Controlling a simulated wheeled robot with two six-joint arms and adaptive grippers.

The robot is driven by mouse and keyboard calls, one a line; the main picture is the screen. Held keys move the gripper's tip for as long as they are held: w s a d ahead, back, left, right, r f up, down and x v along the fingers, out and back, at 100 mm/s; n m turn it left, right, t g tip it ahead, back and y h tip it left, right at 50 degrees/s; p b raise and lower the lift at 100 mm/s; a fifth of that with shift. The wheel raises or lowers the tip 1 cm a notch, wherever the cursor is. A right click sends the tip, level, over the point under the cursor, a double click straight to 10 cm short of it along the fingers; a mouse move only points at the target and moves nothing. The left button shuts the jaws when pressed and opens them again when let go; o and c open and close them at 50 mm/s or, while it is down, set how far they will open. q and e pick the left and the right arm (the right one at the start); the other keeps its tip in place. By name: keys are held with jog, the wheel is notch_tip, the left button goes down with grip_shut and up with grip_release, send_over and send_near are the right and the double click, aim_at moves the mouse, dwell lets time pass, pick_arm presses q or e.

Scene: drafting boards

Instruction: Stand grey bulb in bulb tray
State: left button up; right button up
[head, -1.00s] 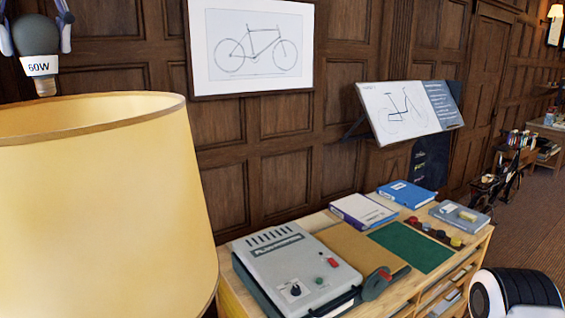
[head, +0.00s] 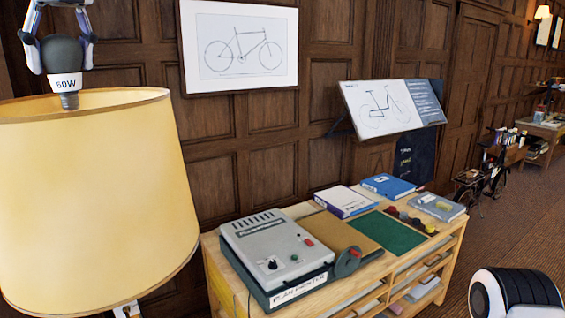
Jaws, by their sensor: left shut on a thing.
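The grey bulb (head: 62,56) has a white band marked 60W and a metal screw base pointing down. It is at the top left of the head view. My left gripper (head: 60,48) is shut on it, one finger on each side of the globe. The screw base overlaps the rim of a large cream lampshade (head: 95,200) in the picture; I cannot tell whether they touch. I cannot make out a bulb tray. My right gripper is not in view.
A wooden cabinet (head: 213,262) carries a grey machine (head: 275,247), a green mat (head: 385,232), blue and white binders and a grey-blue case (head: 438,206). The lampshade fills the left side. Open carpet (head: 510,235) lies to the right.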

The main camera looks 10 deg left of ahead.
pick_arm(q)
jog(key=w+d+f+n+g, duration=0.1)
jog(key=w+d+f+n, duration=0.2)
jog(key=w+f, duration=0.45)
jog(key=w+d+f+n+g, duration=0.1)
jog(key=w+d+f+n, duration=0.2)
jog(key=f, duration=0.8)
jog(key=w+d+f+n+g, duration=0.2)
jog(key=d+f+n, duration=0.1)
jog(key=f, duration=0.7)
jog(key=w+d+f+n+g, duration=0.1)
jog(key=d+f+n, duration=0.2)
jog(key=f, duration=0.8)
jog(key=s+d+f+n+g+h, duration=0.15)
jog(key=s+f+n, duration=0.25)
jog(key=f, duration=0.4)
jog(key=s+d+f+n+h, duration=0.1)
jog(key=s+d+f+n, duration=0.15)
jog(key=f, duration=0.45)
jog(key=s+d+f+n+h, duration=0.2)
jog(key=s+f+n, duration=0.25)
jog(key=f, duration=0.35)
notch_tip(320, 180, down, 16)
jog(key=b, duration=1.5)
jog(key=shift+w+a, duration=0.15)
jog(key=shift+w, duration=0.1)
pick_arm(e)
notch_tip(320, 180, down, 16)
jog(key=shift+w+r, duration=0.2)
